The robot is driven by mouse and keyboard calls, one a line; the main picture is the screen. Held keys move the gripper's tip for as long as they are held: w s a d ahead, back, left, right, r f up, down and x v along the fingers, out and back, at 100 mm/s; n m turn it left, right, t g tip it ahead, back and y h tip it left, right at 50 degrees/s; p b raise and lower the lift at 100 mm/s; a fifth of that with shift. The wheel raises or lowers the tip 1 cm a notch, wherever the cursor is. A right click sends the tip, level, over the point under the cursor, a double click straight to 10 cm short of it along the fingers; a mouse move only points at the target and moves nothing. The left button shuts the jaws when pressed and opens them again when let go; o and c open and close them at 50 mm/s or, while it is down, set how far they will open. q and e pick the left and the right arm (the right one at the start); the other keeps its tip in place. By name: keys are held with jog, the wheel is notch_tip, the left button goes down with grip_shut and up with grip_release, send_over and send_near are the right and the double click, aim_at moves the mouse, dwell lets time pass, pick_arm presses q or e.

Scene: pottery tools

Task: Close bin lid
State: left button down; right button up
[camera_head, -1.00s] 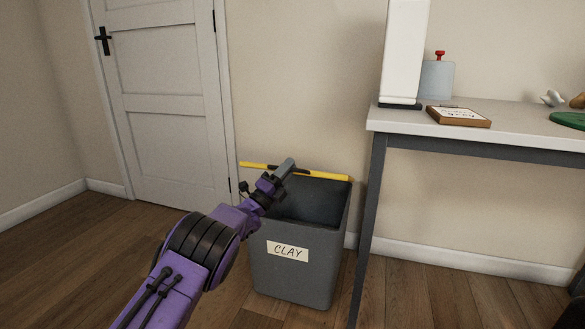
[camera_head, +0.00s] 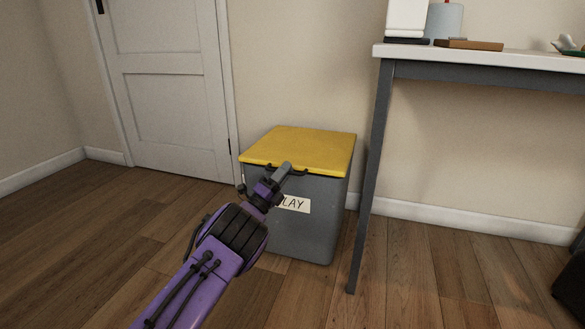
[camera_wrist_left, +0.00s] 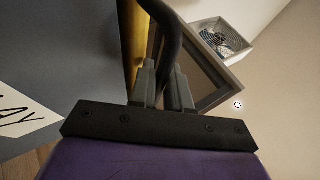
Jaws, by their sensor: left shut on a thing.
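The grey bin (camera_head: 312,232) stands on the floor with a paper label reading CLAY, partly covered by my left arm. Its yellow lid (camera_head: 302,149) lies flat over the top, and no opening shows. A dark handle runs along the lid's front edge. My left gripper (camera_head: 284,170) is at that front edge. In the left wrist view, its fingers (camera_wrist_left: 162,88) are shut on the dark curved handle (camera_wrist_left: 168,38), beside the yellow lid edge (camera_wrist_left: 141,45). The bin's grey front and label (camera_wrist_left: 25,118) show at the left there. My right gripper is not in view.
A table (camera_head: 480,70) with a grey leg (camera_head: 369,185) stands close to the bin's right side and holds several items. A white door (camera_head: 165,85) is behind at the left. The wood floor (camera_head: 440,270) is clear in front.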

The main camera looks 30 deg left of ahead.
pick_arm(q)
jog(key=shift+f, duration=0.8)
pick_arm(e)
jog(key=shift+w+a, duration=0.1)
pick_arm(q)
jog(key=shift+y, duration=0.3)
jog(key=c, duration=1.2)
grip_release()
jog(key=shift+s, duration=0.1)
jog(key=shift+o, duration=0.2)
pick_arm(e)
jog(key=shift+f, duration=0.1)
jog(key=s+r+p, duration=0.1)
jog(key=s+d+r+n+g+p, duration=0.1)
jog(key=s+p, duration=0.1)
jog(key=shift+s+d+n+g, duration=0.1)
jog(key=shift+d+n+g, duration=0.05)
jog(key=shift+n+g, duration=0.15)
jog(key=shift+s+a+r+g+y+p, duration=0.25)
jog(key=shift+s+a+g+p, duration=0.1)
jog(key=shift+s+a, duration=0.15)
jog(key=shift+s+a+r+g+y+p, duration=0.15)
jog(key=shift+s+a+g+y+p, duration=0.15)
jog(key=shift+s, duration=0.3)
pick_arm(q)
jog(key=v, duration=1)
jog(key=shift+r, duration=0.25)
jog(key=shift+s+a, duration=0.15)
